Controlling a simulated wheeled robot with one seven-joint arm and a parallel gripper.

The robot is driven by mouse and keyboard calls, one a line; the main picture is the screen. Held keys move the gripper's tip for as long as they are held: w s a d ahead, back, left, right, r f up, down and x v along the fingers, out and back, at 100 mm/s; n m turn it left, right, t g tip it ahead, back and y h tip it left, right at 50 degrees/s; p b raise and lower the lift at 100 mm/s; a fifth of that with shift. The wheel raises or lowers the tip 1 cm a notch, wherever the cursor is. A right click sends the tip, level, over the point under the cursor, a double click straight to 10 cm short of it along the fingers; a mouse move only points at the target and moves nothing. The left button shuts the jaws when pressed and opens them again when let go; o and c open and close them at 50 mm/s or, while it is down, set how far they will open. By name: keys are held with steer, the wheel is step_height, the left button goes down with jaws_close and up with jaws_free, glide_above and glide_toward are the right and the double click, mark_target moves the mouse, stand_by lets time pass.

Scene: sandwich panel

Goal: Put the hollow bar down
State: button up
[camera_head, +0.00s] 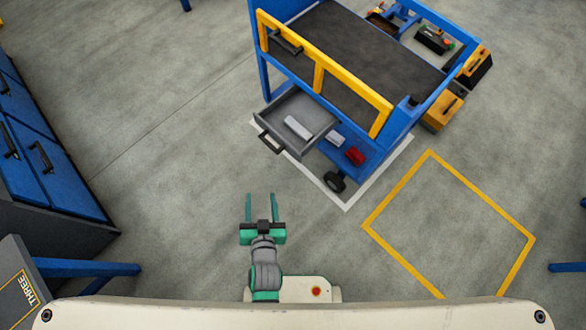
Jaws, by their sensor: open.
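A pale grey bar (298,128), which looks like the hollow bar, lies in the open grey drawer (268,118) of the blue cart. Its ends are too small to show whether it is hollow. My gripper (262,207) is open, with two green fingers spread apart and nothing between them. It is over the floor in front of the drawer, below it in the picture and clear of the cart and bar.
The blue cart (300,82) has a yellow rail and a dark top. A white block (335,139) and a red block (354,155) sit on its lower shelf beside the drawer. Blue cabinets (50,165) stand at left. A yellow floor square (400,185) at right is empty.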

steer(key=s+d+r+t+h, duration=0.1)
steer(key=s+d+r, duration=0.4)
steer(key=r, duration=0.3)
steer(key=s+d+r+t, duration=0.2)
steer(key=s+d+r, duration=0.3)
steer(key=s+r, duration=0.3)
steer(key=shift+r+n+h, duration=0.3)
steer(key=shift+h, duration=0.1)
steer(key=shift+w, duration=0.15)
